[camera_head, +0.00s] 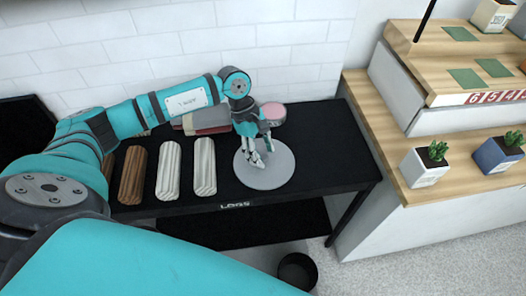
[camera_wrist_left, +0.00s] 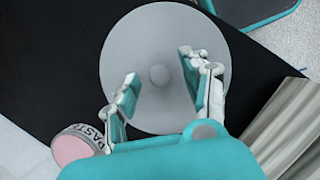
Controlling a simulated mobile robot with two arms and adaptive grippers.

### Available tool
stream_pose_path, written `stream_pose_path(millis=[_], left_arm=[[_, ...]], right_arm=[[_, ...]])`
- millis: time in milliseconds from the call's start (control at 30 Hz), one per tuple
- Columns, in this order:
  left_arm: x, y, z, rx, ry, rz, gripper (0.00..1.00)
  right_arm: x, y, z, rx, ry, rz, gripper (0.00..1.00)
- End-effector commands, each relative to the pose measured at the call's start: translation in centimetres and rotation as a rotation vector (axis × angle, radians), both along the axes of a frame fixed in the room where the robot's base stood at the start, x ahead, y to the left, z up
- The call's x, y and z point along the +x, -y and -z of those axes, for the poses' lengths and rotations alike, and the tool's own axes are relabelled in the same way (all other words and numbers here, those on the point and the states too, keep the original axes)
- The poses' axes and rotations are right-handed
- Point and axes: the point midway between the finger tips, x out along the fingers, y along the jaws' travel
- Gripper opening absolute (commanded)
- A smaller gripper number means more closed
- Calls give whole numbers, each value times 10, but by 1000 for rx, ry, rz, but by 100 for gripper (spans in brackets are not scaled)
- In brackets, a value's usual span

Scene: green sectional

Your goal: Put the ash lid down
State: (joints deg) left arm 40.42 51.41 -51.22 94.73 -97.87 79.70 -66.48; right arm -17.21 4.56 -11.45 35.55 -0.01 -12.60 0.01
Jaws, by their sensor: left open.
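The ash lid (camera_head: 281,172) is a flat grey disc on the black table (camera_head: 325,150), near its front edge by the "LOGS" label. My left gripper (camera_head: 259,154) is over the lid with its fingers pointing down. In the left wrist view the lid (camera_wrist_left: 160,110) shows almost whole, with a small round knob (camera_wrist_left: 160,75) at its middle. The left gripper (camera_wrist_left: 160,78) is open there, one finger on each side of the knob, with visible gaps. I cannot tell whether the fingertips touch the disc. My right gripper is not in view.
Logs, one brown (camera_head: 132,175) and two pale (camera_head: 168,171) (camera_head: 204,167), lie left of the lid. A pink-topped container (camera_head: 273,112) stands behind it. A black bin (camera_head: 297,271) is on the floor. Wooden shelves with potted plants (camera_head: 425,165) stand right. Black table right of the lid is clear.

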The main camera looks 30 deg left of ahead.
Motion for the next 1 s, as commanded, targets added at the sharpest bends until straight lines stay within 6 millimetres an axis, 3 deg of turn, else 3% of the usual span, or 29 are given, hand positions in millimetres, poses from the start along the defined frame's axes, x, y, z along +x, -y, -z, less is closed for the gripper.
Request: stream_pose_path(millis=[300, 500, 1000], left_arm=[[5, -26, -67, 2, 4, -2, 47], [6, -38, -95, 2, 3, -1, 47], [7, -43, -105, 1, 2, 0, 47]], right_arm=[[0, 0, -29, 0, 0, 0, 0], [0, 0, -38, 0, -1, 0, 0], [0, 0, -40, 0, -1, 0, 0]])
